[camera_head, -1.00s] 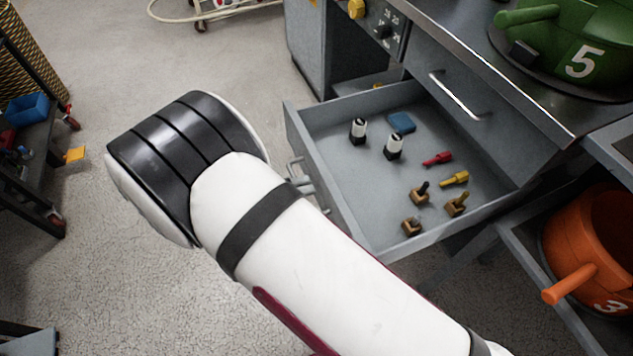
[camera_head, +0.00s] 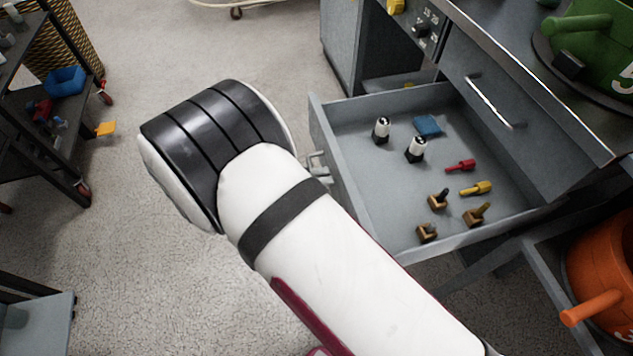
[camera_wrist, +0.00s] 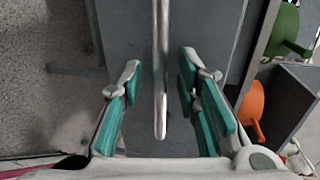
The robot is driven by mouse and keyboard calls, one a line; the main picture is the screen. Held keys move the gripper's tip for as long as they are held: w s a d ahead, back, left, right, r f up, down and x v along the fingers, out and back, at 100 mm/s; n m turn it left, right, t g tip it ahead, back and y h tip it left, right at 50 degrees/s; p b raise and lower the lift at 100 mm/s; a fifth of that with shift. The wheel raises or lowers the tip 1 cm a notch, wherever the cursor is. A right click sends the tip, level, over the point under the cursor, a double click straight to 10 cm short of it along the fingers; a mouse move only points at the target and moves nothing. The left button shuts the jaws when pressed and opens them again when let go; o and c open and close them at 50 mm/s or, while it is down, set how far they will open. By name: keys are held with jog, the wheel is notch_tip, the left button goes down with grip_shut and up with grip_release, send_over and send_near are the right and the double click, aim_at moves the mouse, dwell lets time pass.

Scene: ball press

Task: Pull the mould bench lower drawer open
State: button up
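The mould bench lower drawer (camera_head: 365,187) stands pulled out, its inside in plain view in the head view. Its metal handle (camera_head: 317,165) shows partly on the drawer's left-hand front face, beside my white arm. In the wrist view a long metal handle bar (camera_wrist: 160,90) runs between the fingers of my gripper (camera_wrist: 163,108). The fingers with teal pads are spread, with a visible gap on both sides of the bar. A grey panel lies behind the bar. My gripper is hidden behind my arm in the head view.
The drawer holds black-and-white knobs (camera_head: 415,149), a blue block (camera_head: 428,126), and several small red, yellow and brass pieces. An upper drawer with a handle (camera_head: 495,101) is shut above it. An orange pot (camera_head: 600,255) stands right, a dark trolley (camera_head: 45,130) left. Open floor lies between.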

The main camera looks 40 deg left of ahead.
jog(key=v, duration=1.2)
jog(key=shift+f, duration=0.15)
